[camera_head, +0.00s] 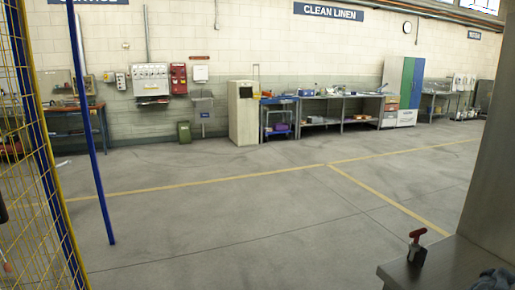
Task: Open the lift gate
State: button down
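A yellow wire mesh panel (38,165) with a blue upright stands along the left edge and is cut off by the frame. A separate slanted blue post (90,125) stands just right of it. I cannot tell whether this mesh is the lift gate or a fixed guard, or whether it is open or shut. No latch or handle on it shows clearly. A small dark thing (2,211) is cut off at the left edge. My gripper is not in view.
Wide grey floor (240,220) with yellow lines lies clear ahead. At lower right, a red-handled black device (417,247) stands on a grey metal surface (448,262) beside a tall grey panel (492,150). Benches (340,108) and cabinets (243,112) line the far wall.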

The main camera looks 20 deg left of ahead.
aim_at(4, 217)
jog(key=u, duration=2.5)
jog(key=i+z, duration=0.1)
jog(key=i, duration=0.45)
jog(key=i+j+z, duration=0.1)
jog(key=i, duration=0.4)
jog(key=i+j, duration=0.25)
jog(key=i, duration=0.3)
jog(key=l+z, duration=0.05)
